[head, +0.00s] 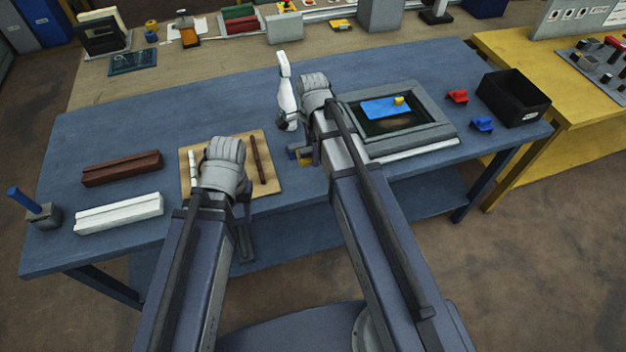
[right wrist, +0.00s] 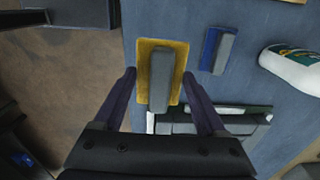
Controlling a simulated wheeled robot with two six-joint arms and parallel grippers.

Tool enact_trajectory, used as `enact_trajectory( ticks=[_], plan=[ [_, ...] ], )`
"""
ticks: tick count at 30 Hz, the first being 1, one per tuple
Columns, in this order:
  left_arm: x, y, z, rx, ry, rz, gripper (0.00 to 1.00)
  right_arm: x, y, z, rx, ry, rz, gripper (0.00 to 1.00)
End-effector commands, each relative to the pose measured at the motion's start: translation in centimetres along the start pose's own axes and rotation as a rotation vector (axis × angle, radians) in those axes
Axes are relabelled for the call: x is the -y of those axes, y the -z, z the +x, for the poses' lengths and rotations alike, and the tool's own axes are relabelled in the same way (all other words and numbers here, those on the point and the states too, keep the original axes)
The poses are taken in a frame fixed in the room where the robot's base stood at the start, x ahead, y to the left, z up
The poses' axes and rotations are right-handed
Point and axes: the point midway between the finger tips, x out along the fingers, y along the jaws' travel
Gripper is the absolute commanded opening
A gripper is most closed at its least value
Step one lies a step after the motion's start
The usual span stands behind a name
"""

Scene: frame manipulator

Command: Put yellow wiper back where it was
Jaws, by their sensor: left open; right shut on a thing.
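The yellow wiper (right wrist: 146,65) has a flat yellow plate and a grey handle. In the head view a bit of the yellow wiper (head: 305,160) shows beside my right forearm, near the front of the blue table; my right gripper is mostly hidden by the arm there. I cannot tell whether the wiper touches the table. The blue wiper (right wrist: 208,48) with a grey handle lies close beside it. My left gripper (head: 244,240) is open and empty near the table's front edge.
A white bottle (head: 287,95) is near the right gripper. A grey frame (head: 440,134) with a blue sheet (head: 385,108) stands to the right. A black bin (head: 512,98) stands at far right. A wooden board (head: 257,140) and brown and white bars lie left.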

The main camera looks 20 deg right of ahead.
Motion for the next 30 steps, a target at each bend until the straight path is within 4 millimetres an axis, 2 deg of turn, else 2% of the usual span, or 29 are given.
enact_trajectory(
  ticks=[3, 10, 21, 30],
  plan=[
    [0.0, 0.0, 0.2, 0.000, 0.000, 0.000, 0.50, -0.6, -1.0, 0.2, 0.000, 0.000, -0.033, 0.29],
    [-0.1, 0.1, 1.2, 0.000, 0.000, 0.000, 0.50, -0.5, -1.0, 1.2, 0.000, 0.000, -0.034, 0.29],
    [-0.6, 0.4, 6.4, 0.000, 0.000, 0.000, 0.50, -0.5, -0.9, 6.4, 0.000, 0.000, -0.033, 0.29],
    [-0.7, 0.4, 6.9, 0.000, 0.000, 0.000, 0.50, -0.5, -0.9, 7.0, 0.000, 0.000, -0.033, 0.29]
  ],
)
